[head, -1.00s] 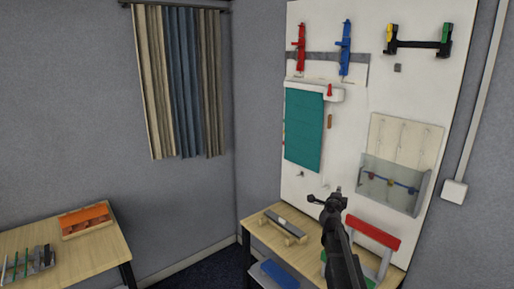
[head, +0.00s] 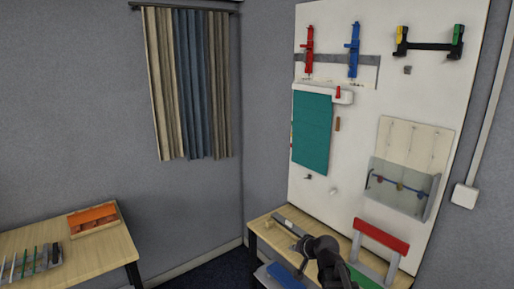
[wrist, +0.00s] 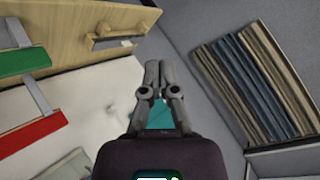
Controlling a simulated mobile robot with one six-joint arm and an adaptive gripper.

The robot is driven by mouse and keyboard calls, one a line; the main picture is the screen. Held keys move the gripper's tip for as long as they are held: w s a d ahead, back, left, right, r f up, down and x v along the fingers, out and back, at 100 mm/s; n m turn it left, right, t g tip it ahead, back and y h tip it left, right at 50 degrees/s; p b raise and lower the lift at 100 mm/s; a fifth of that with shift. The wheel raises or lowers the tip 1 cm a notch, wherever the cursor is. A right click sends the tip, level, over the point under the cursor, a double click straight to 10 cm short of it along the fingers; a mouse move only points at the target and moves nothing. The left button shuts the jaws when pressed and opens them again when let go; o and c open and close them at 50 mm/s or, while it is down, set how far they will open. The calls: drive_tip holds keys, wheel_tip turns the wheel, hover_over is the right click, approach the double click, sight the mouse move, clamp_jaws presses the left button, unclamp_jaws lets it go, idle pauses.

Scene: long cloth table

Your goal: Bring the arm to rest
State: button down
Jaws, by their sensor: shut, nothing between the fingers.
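My gripper (head: 302,268) is at the lower middle of the head view, in front of the right-hand wooden table (head: 262,226), with part of my dark arm at the bottom edge. In the wrist view my gripper (wrist: 158,66) points up the picture, its two grey fingers together and empty. It seems to touch nothing. Behind the fingers, the wrist view shows the white board and a bit of teal cloth.
A white wall board (head: 395,100) carries red and blue clamps, a teal cloth (head: 312,132) and a clear bin (head: 402,186). A red-topped frame (head: 382,236) stands on the right table. A left table (head: 105,254) holds an orange tray (head: 93,219). A curtain (head: 188,85) hangs behind.

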drive_tip(key=s+d+f+n+g+h, duration=0.1)
drive_tip(key=s+d+f+g+h, duration=0.1)
drive_tip(key=s, duration=0.8)
drive_tip(key=s+d+f+n+g+h, duration=0.2)
drive_tip(key=s+f+g, duration=0.3)
drive_tip(key=s, duration=0.5)
drive_tip(key=shift+f+g+h, duration=0.15)
drive_tip(key=shift+g+h, duration=0.35)
drive_tip(key=shift+g, duration=0.5)
drive_tip(key=shift+w, duration=0.1)
